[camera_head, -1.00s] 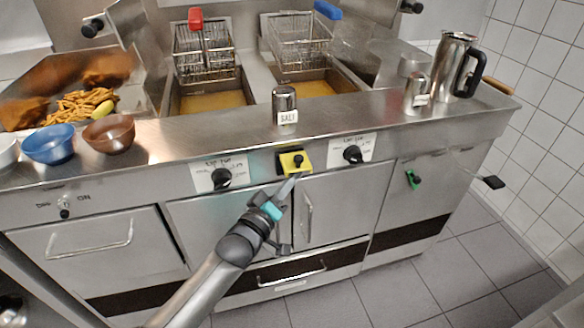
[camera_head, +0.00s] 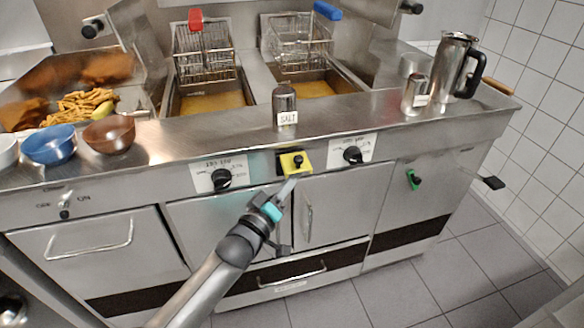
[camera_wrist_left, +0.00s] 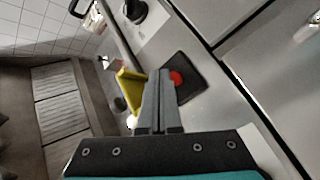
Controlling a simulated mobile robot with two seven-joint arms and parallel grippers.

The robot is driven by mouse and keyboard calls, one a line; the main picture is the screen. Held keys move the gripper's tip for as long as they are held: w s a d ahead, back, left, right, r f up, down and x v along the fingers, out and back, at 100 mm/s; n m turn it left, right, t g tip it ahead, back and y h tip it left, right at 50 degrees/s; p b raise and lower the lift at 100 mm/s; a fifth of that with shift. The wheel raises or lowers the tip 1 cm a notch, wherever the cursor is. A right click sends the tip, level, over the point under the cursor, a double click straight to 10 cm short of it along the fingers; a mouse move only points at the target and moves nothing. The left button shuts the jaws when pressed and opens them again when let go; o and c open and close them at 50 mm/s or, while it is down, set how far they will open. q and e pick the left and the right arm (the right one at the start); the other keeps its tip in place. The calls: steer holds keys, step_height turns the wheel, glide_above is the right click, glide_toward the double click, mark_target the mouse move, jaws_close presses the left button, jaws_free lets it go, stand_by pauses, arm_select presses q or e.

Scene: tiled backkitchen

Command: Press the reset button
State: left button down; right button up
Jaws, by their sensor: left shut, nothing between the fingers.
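The reset button is a red button (camera_wrist_left: 177,78) on a dark square plate (camera_wrist_left: 183,95) on the fryer front. A yellow flap (camera_wrist_left: 130,85) stands out beside it in the wrist view, leaving the red button exposed. In the head view the yellow flap (camera_head: 296,164) with a black knob hides the red button. My left gripper (camera_head: 291,184) is shut and empty, its tips just below the flap. In the wrist view its shut fingers (camera_wrist_left: 160,74) appear beside the red button, between it and the flap; contact cannot be told. My right gripper is out of view.
Black rotary knobs (camera_head: 222,178) (camera_head: 353,155) flank the flap. A salt shaker (camera_head: 284,103) stands on the counter above. Door handles (camera_head: 309,210) project from the front. Bowls (camera_head: 48,144) stand left, and a metal jug (camera_head: 452,66) right. The floor in front is clear.

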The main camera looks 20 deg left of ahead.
arm_select(q)
steer(key=shift+w+a, duration=0.1)
steer(key=shift+w, duration=0.05)
stand_by(0.7)
steer(key=shift+w+a, duration=0.15)
steer(key=shift+w, duration=0.1)
steer(key=shift+w+a, duration=0.3)
steer(key=shift+w, duration=0.05)
stand_by(1.0)
steer(key=shift+s+d, duration=0.1)
steer(key=shift+s+d+p, duration=0.4)
steer(key=shift+s+p, duration=0.1)
steer(key=shift+s, duration=0.15)
